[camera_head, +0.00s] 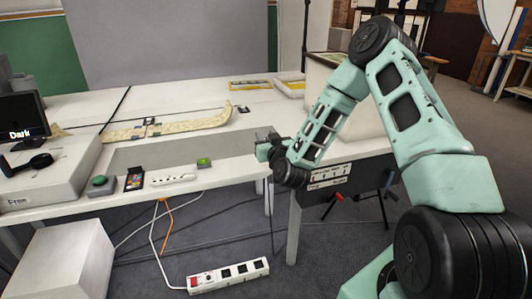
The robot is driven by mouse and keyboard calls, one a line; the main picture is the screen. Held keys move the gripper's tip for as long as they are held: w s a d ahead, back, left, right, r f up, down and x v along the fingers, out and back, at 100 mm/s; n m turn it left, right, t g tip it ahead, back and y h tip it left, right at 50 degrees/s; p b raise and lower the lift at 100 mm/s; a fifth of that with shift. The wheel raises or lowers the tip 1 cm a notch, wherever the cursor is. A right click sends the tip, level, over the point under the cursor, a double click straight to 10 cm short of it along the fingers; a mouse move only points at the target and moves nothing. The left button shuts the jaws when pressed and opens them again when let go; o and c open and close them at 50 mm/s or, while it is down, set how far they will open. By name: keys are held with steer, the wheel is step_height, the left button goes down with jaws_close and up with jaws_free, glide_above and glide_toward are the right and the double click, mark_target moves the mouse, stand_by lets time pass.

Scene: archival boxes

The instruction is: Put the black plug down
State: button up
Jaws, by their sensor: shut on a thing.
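My gripper (264,148) is at the middle of the view, over the right part of the white table's front edge. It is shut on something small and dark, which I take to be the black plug. The fingers and the arm's end cover most of it, so its shape is too small to make out. The white table (60,208) reaches from the left to beneath my gripper.
A white power strip (172,180), a small green item (204,162), a dark card-like object (134,180) and a green button (99,183) line the table front. A power strip with a red switch (228,275) lies below, with loose cables. A monitor (22,118) stands left.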

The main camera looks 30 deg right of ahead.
steer(key=shift+f, duration=2.25)
steer(key=shift+f+b, duration=0.15)
steer(key=shift+b, duration=0.2)
steer(key=o, duration=1)
steer(key=shift+r, duration=0.2)
